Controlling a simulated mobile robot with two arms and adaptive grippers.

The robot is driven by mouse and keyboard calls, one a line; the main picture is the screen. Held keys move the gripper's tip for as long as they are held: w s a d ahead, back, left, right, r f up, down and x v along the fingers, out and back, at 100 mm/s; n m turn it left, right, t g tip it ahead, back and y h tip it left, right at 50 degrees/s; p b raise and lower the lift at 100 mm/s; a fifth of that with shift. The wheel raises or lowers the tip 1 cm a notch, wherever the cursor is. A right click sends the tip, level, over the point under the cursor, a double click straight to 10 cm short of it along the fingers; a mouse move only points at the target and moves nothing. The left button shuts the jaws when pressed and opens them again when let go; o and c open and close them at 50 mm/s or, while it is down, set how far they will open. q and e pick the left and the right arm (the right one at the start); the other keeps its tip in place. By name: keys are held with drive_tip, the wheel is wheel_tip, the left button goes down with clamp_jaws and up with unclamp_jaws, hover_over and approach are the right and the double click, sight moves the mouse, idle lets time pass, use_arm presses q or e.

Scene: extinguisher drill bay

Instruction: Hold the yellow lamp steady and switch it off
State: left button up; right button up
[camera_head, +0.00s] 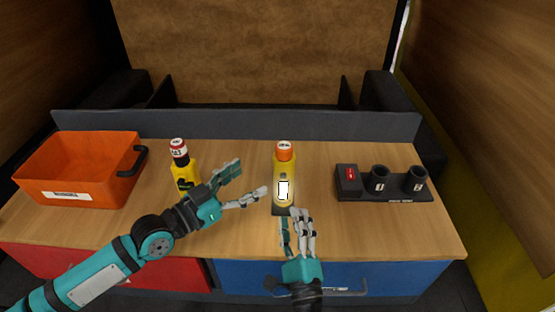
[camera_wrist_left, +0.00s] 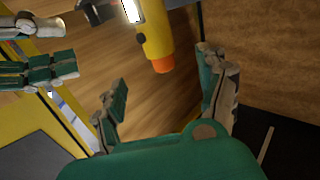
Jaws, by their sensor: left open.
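The yellow lamp (camera_head: 283,168) stands upright mid-table, with an orange cap and a bright white panel on its front. In the left wrist view the lamp (camera_wrist_left: 157,40) shows beyond the gap between my left fingers, its orange cap toward them. My left gripper (camera_head: 253,181) is open, just left of the lamp, and does not hold it. In its wrist view the left gripper (camera_wrist_left: 164,75) has its fingers wide apart. My right gripper (camera_head: 292,216) is in front of the lamp's base, fingers apart with nothing between them; whether it touches the lamp is unclear.
A yellow bottle (camera_head: 185,174) with a red and white top stands behind my left wrist. An orange bin (camera_head: 75,160) is at the left. A black holder (camera_head: 400,195) with two cups and a red-marked block is at the right. A low grey wall (camera_head: 240,125) closes the back.

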sight(276, 162)
use_arm(q)
drive_tip(key=x, duration=1.2)
drive_tip(key=shift+a, duration=0.1)
clamp_jaws()
drive_tip(key=shift+c, duration=0.2)
unclamp_jaws()
drive_tip(key=shift+a, duration=0.1)
